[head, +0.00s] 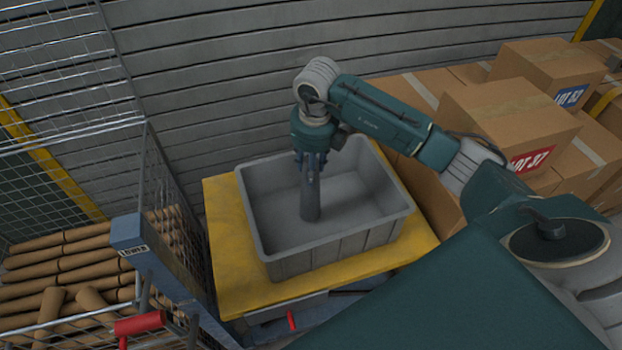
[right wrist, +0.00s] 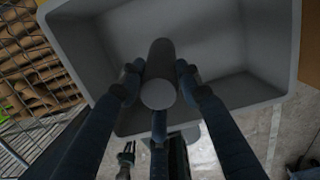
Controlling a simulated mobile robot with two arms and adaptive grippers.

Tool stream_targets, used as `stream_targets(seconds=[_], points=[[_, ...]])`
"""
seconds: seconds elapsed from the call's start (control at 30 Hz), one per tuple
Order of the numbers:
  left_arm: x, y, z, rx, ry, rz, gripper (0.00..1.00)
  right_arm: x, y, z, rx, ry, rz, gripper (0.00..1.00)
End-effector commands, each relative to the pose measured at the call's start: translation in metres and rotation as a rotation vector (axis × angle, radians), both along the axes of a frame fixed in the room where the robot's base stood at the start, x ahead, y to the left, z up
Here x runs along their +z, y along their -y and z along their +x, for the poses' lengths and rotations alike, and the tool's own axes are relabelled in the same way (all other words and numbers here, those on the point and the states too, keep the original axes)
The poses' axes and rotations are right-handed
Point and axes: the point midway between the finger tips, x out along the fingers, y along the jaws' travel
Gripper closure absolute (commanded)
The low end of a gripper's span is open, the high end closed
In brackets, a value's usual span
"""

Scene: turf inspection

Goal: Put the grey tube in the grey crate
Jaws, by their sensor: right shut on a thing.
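The grey tube (head: 311,201) is upright in my right gripper (head: 308,160), over the inside of the grey crate in the head view. The grey crate (head: 340,248) stands open on a yellow platform, and otherwise looks empty. Its rim (right wrist: 293,60) also shows in the right wrist view. My left gripper is not in the head view.
The yellow platform (head: 225,235) carries the crate. Stacked cardboard boxes (head: 510,120) stand at the right. A wire cage (head: 70,60) with brown rolls (head: 70,265) is at the left. A slatted grey wall (head: 210,70) rises behind. A red handle (head: 140,323) is at the lower left.

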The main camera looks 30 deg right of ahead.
Motion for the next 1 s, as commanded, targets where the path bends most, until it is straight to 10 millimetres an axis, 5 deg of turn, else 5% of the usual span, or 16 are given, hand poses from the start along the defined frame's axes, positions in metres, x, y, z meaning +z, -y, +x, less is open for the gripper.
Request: stream_targets(seconds=[0.43,0.8,0.83,0.9,1.0], points=[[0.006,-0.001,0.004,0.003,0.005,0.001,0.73,-0.048,0.000,-0.001,0.000,-0.002,0.001,1.00],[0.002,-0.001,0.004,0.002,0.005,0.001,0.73,-0.054,0.000,0.000,0.001,0.001,0.000,1.00],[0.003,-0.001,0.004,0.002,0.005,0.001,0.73,-0.053,0.000,0.000,0.001,0.001,0.000,0.62],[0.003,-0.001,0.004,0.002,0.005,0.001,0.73,-0.053,0.000,0.000,0.001,0.001,0.000,0.48],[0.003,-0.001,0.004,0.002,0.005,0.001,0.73,-0.053,0.000,0.000,0.000,0.001,0.000,0.47]])
